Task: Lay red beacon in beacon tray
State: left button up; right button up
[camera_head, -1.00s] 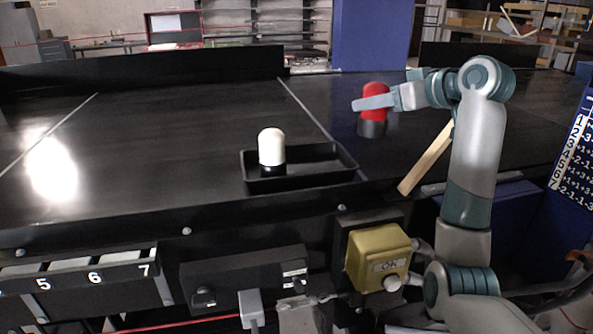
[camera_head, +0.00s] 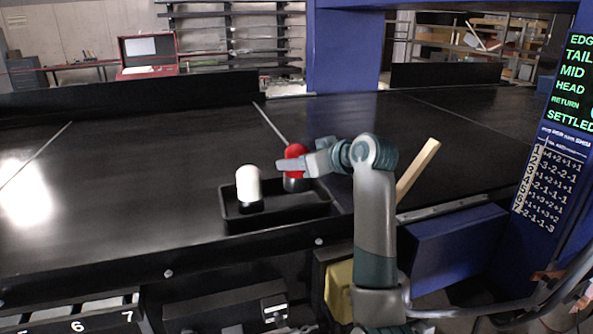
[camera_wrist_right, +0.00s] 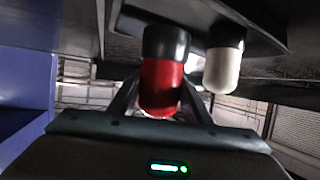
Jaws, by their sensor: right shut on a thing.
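The red beacon (camera_head: 295,152), a red dome on a black base, is upright at the right part of the black beacon tray (camera_head: 278,222). My right gripper (camera_head: 290,163) is shut on its red part, coming in from the right. I cannot tell whether its base touches the tray floor. In the right wrist view the red beacon (camera_wrist_right: 161,86) is between the fingers. A white beacon (camera_head: 248,184) with a black base stands in the left part of the tray; it also shows in the wrist view (camera_wrist_right: 223,70). My left gripper is not in view.
The tray lies on a dark conveyor (camera_head: 130,155), near its front edge. A wooden stick (camera_head: 418,168) slants up just right of my right arm. A yellow box (camera_head: 338,288) is below the edge. A blue post (camera_head: 345,50) stands behind.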

aim_at(297, 175)
dwell(0.3)
notch_tip(297, 175, down, 3)
jog(key=shift+a+r+p, duration=0.1)
jog(key=shift+p, duration=0.95)
jog(key=shift+f, duration=0.6)
jog(key=shift+f, duration=0.1)
jog(key=o, duration=1.2)
